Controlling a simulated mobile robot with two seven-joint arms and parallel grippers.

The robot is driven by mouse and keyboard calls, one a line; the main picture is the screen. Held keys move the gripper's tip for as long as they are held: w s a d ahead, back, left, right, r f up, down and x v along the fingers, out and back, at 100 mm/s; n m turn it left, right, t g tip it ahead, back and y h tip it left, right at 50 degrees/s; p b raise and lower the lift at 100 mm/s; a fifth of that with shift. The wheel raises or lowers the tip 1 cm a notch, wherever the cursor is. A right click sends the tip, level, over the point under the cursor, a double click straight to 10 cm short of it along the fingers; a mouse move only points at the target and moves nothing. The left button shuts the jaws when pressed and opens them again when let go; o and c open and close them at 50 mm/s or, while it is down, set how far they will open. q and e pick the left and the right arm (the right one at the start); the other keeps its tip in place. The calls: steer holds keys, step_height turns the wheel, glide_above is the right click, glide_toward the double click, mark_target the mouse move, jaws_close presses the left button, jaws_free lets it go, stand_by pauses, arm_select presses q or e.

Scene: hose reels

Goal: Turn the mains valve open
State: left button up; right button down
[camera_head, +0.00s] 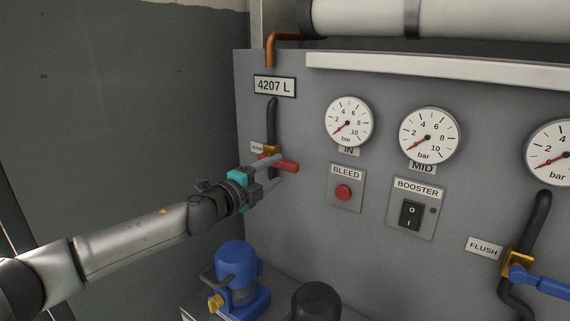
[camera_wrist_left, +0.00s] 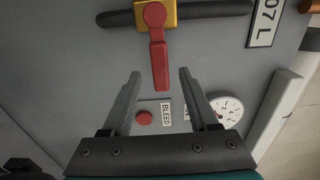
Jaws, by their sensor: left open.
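The mains valve has a brass body (camera_wrist_left: 170,12) on a dark pipe and a red lever (camera_head: 287,166). The lever lies crosswise to the pipe, pointing right in the head view. Its label is partly hidden. My left gripper (camera_head: 276,173) is open at the lever. In the left wrist view the red lever (camera_wrist_left: 158,62) reaches down between the two fingertips (camera_wrist_left: 159,73), with a gap on both sides. I cannot tell the exact depth between fingers and lever. My right gripper is in neither view.
The grey panel carries a bleed button (camera_head: 343,193), a booster switch (camera_head: 411,214), round gauges (camera_head: 348,122) and a flush valve with a blue lever (camera_head: 540,282). A blue pump-like unit (camera_head: 237,270) stands below my left arm. A white pipe (camera_head: 470,18) runs above.

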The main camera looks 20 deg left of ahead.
mark_target(282, 166)
arm_select(q)
steer(key=shift+x, duration=2.45)
jaws_close()
